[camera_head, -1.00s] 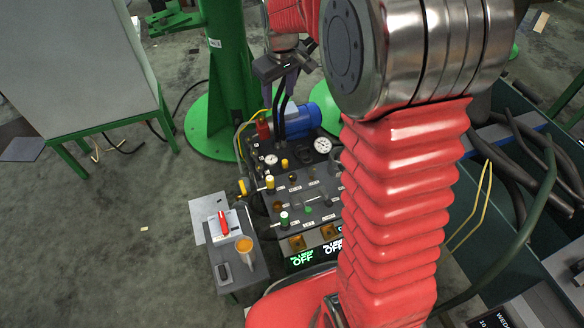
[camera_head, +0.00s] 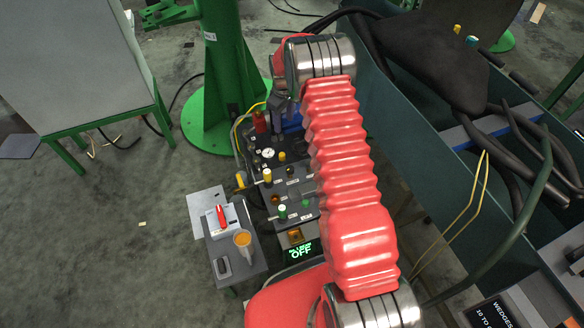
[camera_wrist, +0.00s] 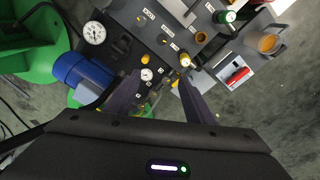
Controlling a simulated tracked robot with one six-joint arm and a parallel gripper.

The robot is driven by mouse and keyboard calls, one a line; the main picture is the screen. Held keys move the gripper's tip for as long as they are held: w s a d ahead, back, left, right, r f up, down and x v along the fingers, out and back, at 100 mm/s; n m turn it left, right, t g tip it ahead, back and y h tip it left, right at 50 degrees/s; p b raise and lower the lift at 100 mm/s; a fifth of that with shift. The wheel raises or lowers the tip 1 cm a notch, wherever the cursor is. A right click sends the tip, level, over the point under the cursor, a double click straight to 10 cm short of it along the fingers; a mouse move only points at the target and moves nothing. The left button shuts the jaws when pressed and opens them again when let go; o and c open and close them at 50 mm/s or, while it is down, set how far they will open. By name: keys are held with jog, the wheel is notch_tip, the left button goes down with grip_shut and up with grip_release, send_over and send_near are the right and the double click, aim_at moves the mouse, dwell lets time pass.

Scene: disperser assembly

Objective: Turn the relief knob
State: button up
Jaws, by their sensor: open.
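The dark control panel (camera_head: 298,190) stands in the middle of the head view, partly hidden by my arm. Its labels are too small to read, so I cannot tell which knob is the relief knob. A yellow-topped knob (camera_head: 267,175) stands on the panel's left side; it also shows in the wrist view (camera_wrist: 185,60), just beyond the right fingertip. A smaller yellow knob (camera_head: 281,156) sits farther back, and a green-and-white knob (camera_head: 282,212) nearer the front. My gripper (camera_wrist: 160,80) is open and empty above the panel, a small gauge (camera_wrist: 146,74) showing between its fingers.
A small side table with a red-handled switch box (camera_head: 222,218) and an orange-filled cup (camera_head: 243,240) stands left of the panel. A blue motor (camera_wrist: 82,77) and a green column (camera_head: 210,90) are behind. A dark bin with hoses (camera_head: 420,130) lies to the right.

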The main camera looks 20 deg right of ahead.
jog(key=n+g, duration=0.1)
send_over(291, 169)
notch_tip(291, 169, down, 17)
jog(key=shift+w+r, duration=0.1)
jog(key=shift+r, duration=0.05)
jog(key=shift+f, duration=6.9)
jog(key=shift+c, duration=0.3)
jog(key=c, duration=1)
